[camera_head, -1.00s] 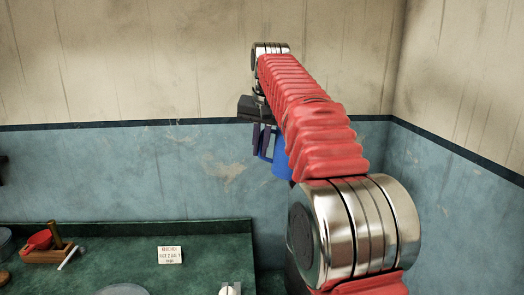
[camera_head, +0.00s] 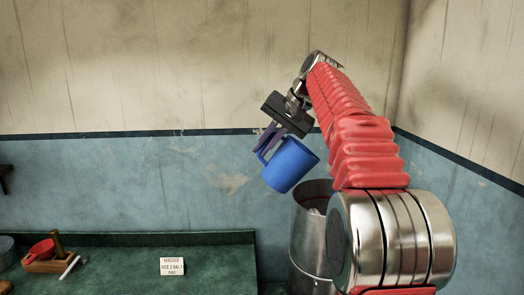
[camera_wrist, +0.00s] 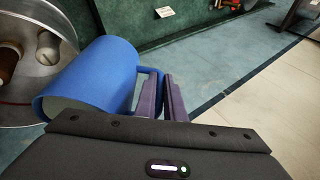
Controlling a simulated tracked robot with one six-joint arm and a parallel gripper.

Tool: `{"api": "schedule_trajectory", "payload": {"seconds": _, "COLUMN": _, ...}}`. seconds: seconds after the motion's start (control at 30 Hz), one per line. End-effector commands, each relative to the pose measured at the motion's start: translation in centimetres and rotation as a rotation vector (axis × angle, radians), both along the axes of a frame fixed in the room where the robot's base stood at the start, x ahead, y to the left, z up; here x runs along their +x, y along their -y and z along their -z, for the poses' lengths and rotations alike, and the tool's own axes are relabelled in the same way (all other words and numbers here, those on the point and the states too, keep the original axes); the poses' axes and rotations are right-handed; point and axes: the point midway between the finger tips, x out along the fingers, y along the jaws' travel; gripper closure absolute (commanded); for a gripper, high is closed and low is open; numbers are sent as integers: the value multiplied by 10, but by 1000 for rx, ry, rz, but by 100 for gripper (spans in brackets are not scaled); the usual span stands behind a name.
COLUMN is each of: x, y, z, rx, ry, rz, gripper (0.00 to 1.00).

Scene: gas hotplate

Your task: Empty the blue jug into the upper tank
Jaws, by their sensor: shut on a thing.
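The blue jug (camera_head: 289,165) hangs tilted from my gripper (camera_head: 267,141), its rim leaning to the right. My gripper is shut on its handle; the purple fingers also show in the wrist view (camera_wrist: 163,98). The jug (camera_wrist: 90,80) lies slanted there, mouth toward the lower left. A metal open-topped cylinder, apparently the tank (camera_head: 311,240), stands just below and right of the jug in the head view. Its round opening shows in the wrist view (camera_wrist: 75,25), with brown and metal parts inside. I see no stream; the jug's contents cannot be made out.
A green counter (camera_head: 120,270) at lower left bears a small sign (camera_head: 172,266) and a wooden box with a red scoop (camera_head: 40,251). The blue-and-cream wall stands behind.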

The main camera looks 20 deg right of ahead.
Motion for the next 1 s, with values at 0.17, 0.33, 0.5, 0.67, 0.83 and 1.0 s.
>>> {"api": "schedule_trajectory", "payload": {"seconds": 0.17, "x": -2, "y": 6, "z": -6, "rx": 88, "ry": 27, "rz": 3, "gripper": 100}}
{"api": "schedule_trajectory", "payload": {"seconds": 0.33, "x": -3, "y": 10, "z": -11, "rx": 174, "ry": 49, "rz": 3, "gripper": 100}}
{"api": "schedule_trajectory", "payload": {"seconds": 0.5, "x": -4, "y": 14, "z": -16, "rx": 259, "ry": 71, "rz": 2, "gripper": 100}}
{"api": "schedule_trajectory", "payload": {"seconds": 0.67, "x": -5, "y": 19, "z": -16, "rx": 321, "ry": 85, "rz": 1, "gripper": 100}}
{"api": "schedule_trajectory", "payload": {"seconds": 0.83, "x": -7, "y": 27, "z": -15, "rx": 379, "ry": 103, "rz": 3, "gripper": 100}}
{"api": "schedule_trajectory", "payload": {"seconds": 1.0, "x": -9, "y": 33, "z": -14, "rx": 439, "ry": 117, "rz": 3, "gripper": 100}}
